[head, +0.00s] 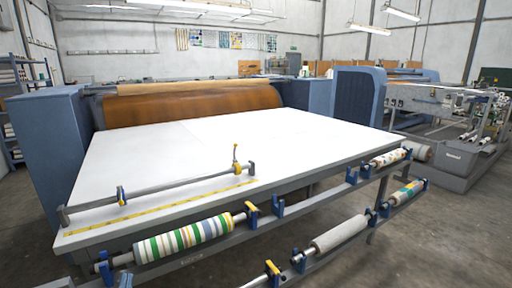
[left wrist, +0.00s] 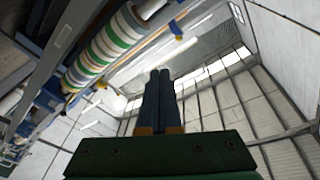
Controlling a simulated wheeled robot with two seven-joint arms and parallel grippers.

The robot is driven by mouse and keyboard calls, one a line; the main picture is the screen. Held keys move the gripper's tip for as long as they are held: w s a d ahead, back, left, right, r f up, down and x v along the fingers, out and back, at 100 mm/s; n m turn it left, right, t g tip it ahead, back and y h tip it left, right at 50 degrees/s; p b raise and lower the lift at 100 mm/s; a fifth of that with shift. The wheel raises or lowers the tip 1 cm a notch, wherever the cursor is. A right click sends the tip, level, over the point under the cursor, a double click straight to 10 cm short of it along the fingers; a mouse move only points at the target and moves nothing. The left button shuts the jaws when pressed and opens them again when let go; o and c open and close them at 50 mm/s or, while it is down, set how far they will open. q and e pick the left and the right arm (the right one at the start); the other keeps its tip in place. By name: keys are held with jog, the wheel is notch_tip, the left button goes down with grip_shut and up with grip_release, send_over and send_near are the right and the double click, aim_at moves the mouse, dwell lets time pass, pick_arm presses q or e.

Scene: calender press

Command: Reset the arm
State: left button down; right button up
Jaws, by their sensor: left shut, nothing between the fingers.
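My left gripper (left wrist: 159,78) shows in the left wrist view. Its two dark blue fingers lie side by side, shut, with nothing between them. They point up in the picture, with the ceiling and wall behind them. The green gripper body (left wrist: 165,155) fills the bottom of that view. I cannot make out the left gripper clearly in the head view. My right gripper shows in neither view.
A wide white table (head: 240,145) stands before the press's brown roller (head: 195,104). A striped fabric roll (head: 182,238) hangs on the front rail; it also shows in the left wrist view (left wrist: 105,48). A pale roll (head: 340,234) sits lower right.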

pick_arm(q)
jog(key=w+d+f+g+h, duration=0.1)
jog(key=d+f+g+h, duration=0.2)
jog(key=f, duration=0.8)
jog(key=s+d+f+g+h, duration=0.2)
jog(key=s+d+f+g, duration=0.15)
jog(key=f, duration=0.55)
jog(key=s+d+f+g+h, duration=0.1)
jog(key=s+d+f+g, duration=0.15)
jog(key=s+f, duration=0.45)
jog(key=s+f+g, duration=0.4)
jog(key=s+f, duration=0.4)
jog(key=s, duration=0.5)
jog(key=s+f+g, duration=0.4)
jog(key=s+f, duration=0.4)
jog(key=s, duration=0.5)
jog(key=shift+f+h, duration=0.3)
jog(key=shift+f, duration=0.1)
jog(key=shift+d, duration=0.1)
